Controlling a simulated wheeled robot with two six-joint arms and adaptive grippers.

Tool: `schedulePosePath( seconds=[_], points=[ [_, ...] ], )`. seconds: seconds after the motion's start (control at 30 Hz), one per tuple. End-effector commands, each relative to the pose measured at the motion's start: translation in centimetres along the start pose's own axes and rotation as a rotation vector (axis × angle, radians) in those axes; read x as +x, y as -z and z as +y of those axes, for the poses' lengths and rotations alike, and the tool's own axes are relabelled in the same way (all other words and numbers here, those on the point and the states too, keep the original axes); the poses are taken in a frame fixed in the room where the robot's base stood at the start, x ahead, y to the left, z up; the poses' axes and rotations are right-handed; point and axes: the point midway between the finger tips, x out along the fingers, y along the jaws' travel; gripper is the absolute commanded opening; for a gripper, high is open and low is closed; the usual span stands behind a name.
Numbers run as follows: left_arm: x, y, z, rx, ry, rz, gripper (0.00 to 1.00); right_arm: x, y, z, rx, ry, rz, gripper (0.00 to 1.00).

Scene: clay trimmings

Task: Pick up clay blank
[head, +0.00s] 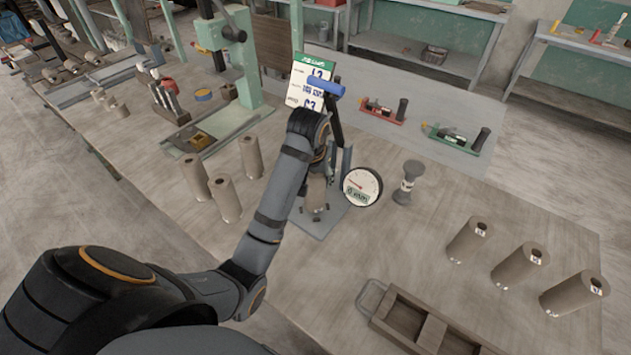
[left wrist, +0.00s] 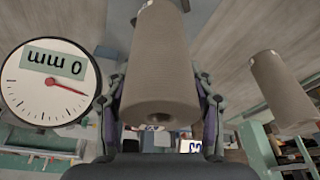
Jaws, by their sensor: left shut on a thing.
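My left gripper (left wrist: 160,95) is shut on a grey-brown cylindrical clay blank (left wrist: 158,60), which stands out between its two fingers in the left wrist view. In the head view the held blank (head: 316,188) is mostly hidden by my wrist. It is by a grey stand with a round dial gauge (head: 361,187) at its right; whether it rests on the plate I cannot tell. Three other blanks (head: 226,198) stand upright to the left. Three labelled blanks (head: 467,240) stand to the right. My right gripper is not in view.
A wooden compartment tray (head: 402,318) lies at the front right. A grey waisted post (head: 407,183) stands right of the gauge. A sign card (head: 309,80) and a green press (head: 240,60) are behind. Red (head: 383,109) and green (head: 457,139) tools lie at the back right.

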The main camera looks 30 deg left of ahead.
Motion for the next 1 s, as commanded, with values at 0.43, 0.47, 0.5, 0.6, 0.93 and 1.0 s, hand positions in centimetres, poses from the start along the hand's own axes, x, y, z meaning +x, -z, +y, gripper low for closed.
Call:
schedulePosePath(
  seconds=[0.43,0.47,0.5,0.6,0.93,1.0],
  points=[
    [-11.0,-5.2,-0.6,-0.001,-0.003,-0.001,0.00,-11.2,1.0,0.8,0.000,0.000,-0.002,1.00],
    [-11.4,-5.9,-0.6,-0.001,-0.003,-0.001,0.00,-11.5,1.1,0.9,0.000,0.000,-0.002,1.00],
    [-12.0,-6.6,-0.7,-0.001,-0.003,0.000,0.00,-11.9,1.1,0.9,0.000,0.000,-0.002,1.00],
    [-13.1,-8.2,-0.9,-0.001,-0.003,0.001,0.00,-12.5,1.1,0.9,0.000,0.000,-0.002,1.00],
    [-14.3,-10.2,-1.1,0.000,-0.001,0.003,0.00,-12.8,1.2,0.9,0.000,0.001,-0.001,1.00],
    [-14.3,-10.2,-1.1,0.000,-0.001,0.003,0.00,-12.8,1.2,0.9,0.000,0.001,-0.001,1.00]
  ],
)
